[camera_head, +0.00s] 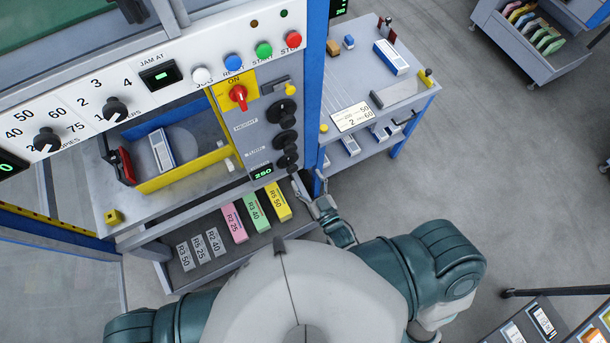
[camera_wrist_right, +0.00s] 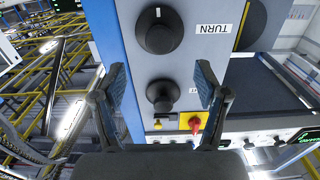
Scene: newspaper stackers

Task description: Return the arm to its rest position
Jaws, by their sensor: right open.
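My right gripper (camera_head: 308,181) is open and empty in the head view, beside the lower right edge of the machine's control panel (camera_head: 258,132). My teal right arm is bent back toward my body. In the right wrist view the two fingers of the right gripper (camera_wrist_right: 160,86) stand wide apart with nothing between them. Behind them are black knobs (camera_wrist_right: 159,30) on the panel and a red switch (camera_wrist_right: 195,122); the fingers appear apart from these. My left gripper is outside the head view; only the left shoulder shows.
A shelf of labelled blocks (camera_head: 235,222) lies below the panel, left of the gripper. A blue post (camera_head: 313,90) and a grey side table (camera_head: 375,100) stand ahead. Open grey floor (camera_head: 510,190) lies to the right, with a dark rail (camera_head: 555,291) at lower right.

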